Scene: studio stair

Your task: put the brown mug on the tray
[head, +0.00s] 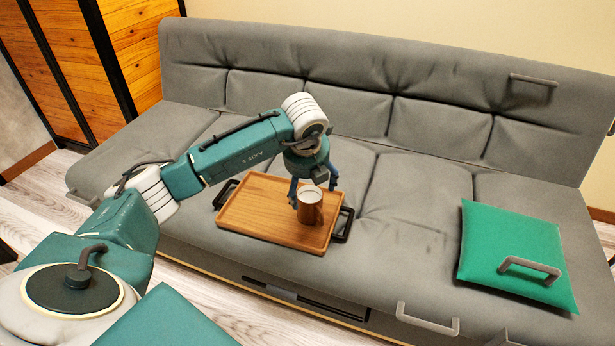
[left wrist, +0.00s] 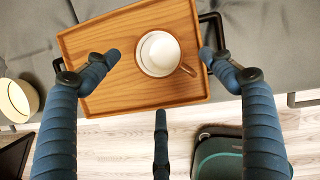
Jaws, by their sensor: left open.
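The brown mug (head: 311,210) stands upright on the wooden tray (head: 262,205), towards its right end. It has a pale inside and also shows from above in the left wrist view (left wrist: 160,53), its handle towards the lower right. The tray has black handles at its ends and lies on the grey sofa seat; it also shows in the left wrist view (left wrist: 100,40). My left gripper (head: 314,191) is open just above and around the mug. In the left wrist view its blue fingers (left wrist: 159,57) are spread either side of the mug, with gaps. My right gripper is out of view.
A green cushion (head: 512,252) lies on the sofa (head: 420,195) at the right, with a grey handle-shaped piece (head: 530,268) over it. A round cream object (left wrist: 17,100) shows at the left of the left wrist view. The seat between tray and cushion is clear.

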